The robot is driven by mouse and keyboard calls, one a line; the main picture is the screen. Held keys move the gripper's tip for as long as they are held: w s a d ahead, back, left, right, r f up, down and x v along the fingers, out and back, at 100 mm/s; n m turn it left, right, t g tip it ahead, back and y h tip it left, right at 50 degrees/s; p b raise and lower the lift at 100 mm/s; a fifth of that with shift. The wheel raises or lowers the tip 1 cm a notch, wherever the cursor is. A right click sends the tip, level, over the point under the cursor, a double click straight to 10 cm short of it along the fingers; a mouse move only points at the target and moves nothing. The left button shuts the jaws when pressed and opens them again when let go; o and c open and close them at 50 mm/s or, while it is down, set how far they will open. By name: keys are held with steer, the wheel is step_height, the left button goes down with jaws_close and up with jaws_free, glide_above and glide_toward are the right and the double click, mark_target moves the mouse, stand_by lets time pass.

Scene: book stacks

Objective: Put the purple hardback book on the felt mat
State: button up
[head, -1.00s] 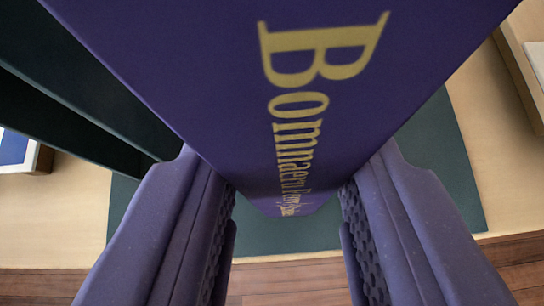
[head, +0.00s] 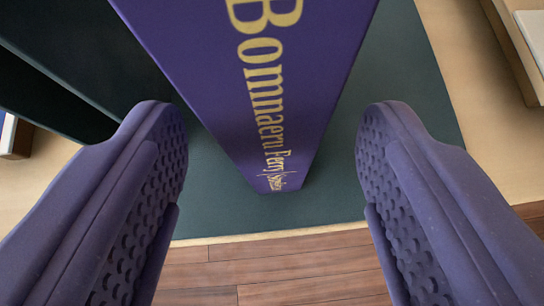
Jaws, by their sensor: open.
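The purple hardback book (head: 262,90) stands upright in the head view, its spine with gold lettering facing me. Its lower end is over the dark green felt mat (head: 400,80) and appears to rest on it. My gripper (head: 272,165) is open, with one finger on each side of the book's spine. Clear gaps show between both fingers and the book. The top of the book is cut off by the picture's edge.
Dark upright panels or books (head: 70,70) stand close on the left of the purple book. A light wooden tray or frame (head: 515,50) is at the upper right. The pale tabletop ends at the front above a brown plank floor (head: 270,270).

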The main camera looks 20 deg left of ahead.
steer(key=p+v, duration=0.3)
steer(key=v, duration=0.8)
steer(key=w+r+t, duration=0.1)
steer(key=w+r, duration=0.3)
steer(key=r, duration=0.3)
steer(key=w+r, duration=0.5)
steer(key=r, duration=0.2)
steer(key=w+d+r+t, duration=0.1)
steer(key=d+r, duration=0.2)
steer(key=r, duration=0.7)
steer(key=w+d+r+t, duration=0.1)
steer(key=d+r, duration=0.2)
steer(key=r, duration=0.8)
steer(key=s+d+r, duration=0.3)
steer(key=s+r, duration=0.2)
steer(key=r, duration=0.4)
steer(key=s+d+r+m+t+h, duration=0.1)
steer(key=s+d+r, duration=0.2)
steer(key=r, duration=0.6)
steer(key=s+d+r+h, duration=0.1)
steer(key=s+d+r, duration=0.2)
steer(key=s+r, duration=0.4)
step_height(320, 180, up, 3)
steer(key=shift+s+m+t, duration=0.3)
steer(key=shift+s+m, duration=0.1)
steer(key=shift+a, duration=0.1)
